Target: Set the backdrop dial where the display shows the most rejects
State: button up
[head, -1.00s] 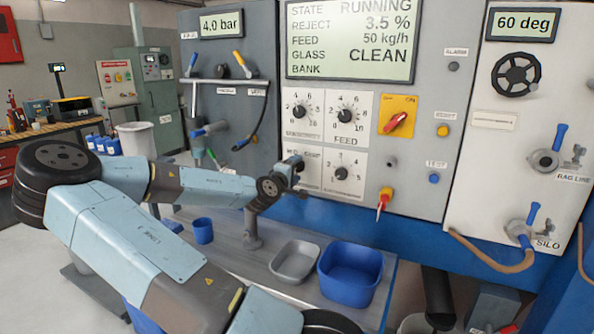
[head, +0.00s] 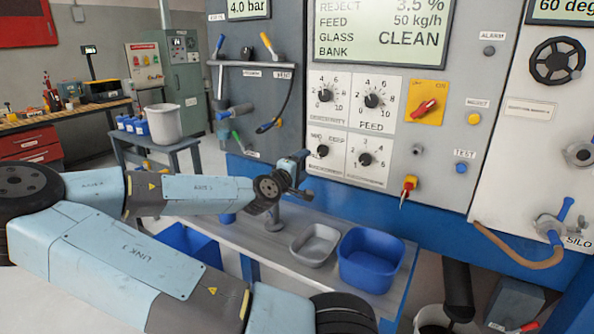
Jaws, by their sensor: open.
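The grey panel has a display (head: 385,30) reading reject 3.5 %, feed 50 kg/h, glass CLEAN; its bank line shows no readable value. Below it are white dial plates. The lower-left dial (head: 322,150) has word marks, one looking like DEEP, and is probably the backdrop dial; its name is not readable. Its neighbours are the sensitivity dial (head: 324,96), the feed dial (head: 372,101) and a numbered dial (head: 365,158) whose name is not readable. My gripper (head: 303,176) is open and empty, left of and below the lower-left dial, apart from it in the picture.
A red switch (head: 425,107) on a yellow plate and a key-like red handle (head: 407,189) are right of the dials. A grey tray (head: 315,243) and a blue bin (head: 368,260) stand on the bench below.

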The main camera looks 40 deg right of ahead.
jog(key=shift+v, duration=1.5)
